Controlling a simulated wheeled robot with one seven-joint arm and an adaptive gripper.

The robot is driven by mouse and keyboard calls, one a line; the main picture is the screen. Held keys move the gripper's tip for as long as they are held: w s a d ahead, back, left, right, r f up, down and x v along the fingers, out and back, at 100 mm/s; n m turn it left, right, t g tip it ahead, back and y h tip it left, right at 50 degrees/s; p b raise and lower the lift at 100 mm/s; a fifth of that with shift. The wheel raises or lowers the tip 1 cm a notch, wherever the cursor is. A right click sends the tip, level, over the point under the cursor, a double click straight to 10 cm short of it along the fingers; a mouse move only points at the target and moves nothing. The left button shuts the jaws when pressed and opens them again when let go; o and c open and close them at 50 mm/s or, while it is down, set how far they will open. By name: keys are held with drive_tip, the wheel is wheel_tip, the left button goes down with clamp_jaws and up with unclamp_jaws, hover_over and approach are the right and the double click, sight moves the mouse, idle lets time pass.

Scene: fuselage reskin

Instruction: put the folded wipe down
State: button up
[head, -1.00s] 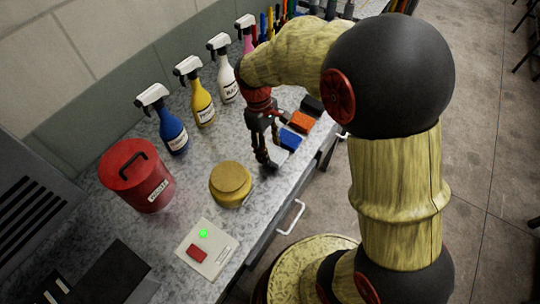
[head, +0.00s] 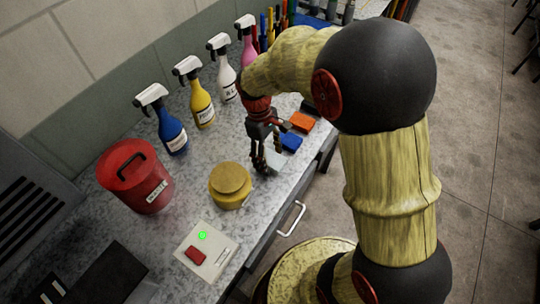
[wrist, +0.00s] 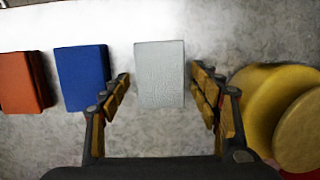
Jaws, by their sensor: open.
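The folded wipe (wrist: 160,74) is a pale grey rectangular pad. In the wrist view it lies ahead of and between my fingertips, with a gap on both sides. In the head view my gripper (head: 268,160) is low over the worktop, and the pale wipe shows only partly beside the fingers. My gripper (wrist: 163,98) is open in the wrist view, with its fingers apart and not touching the wipe. The wipe appears to lie flat on the worktop, in line with the coloured pads.
A blue pad (wrist: 82,77) and an orange pad (wrist: 24,82) lie left of the wipe in the wrist view. A yellow round tin (head: 230,187) stands near my gripper. A red lidded bin (head: 136,178), spray bottles (head: 200,97) and a switch panel (head: 207,250) share the worktop.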

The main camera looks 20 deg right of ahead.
drive_tip(key=shift+r, duration=0.1)
drive_tip(key=p+v, duration=0.4)
drive_tip(key=v, duration=0.8)
wheel_tip(320, 180, up, 9)
drive_tip(key=m+t, duration=0.3)
drive_tip(key=t, duration=0.1)
hover_over(275, 168)
drive_tip(key=s+r+m+t+y, duration=0.1)
drive_tip(key=s+r+m+t, duration=0.3)
drive_tip(key=s, duration=0.6)
drive_tip(key=shift+s+d, duration=0.3)
drive_tip(key=shift+s, duration=0.05)
drive_tip(key=shift+o, duration=0.5)
drive_tip(key=shift+r, duration=0.2)
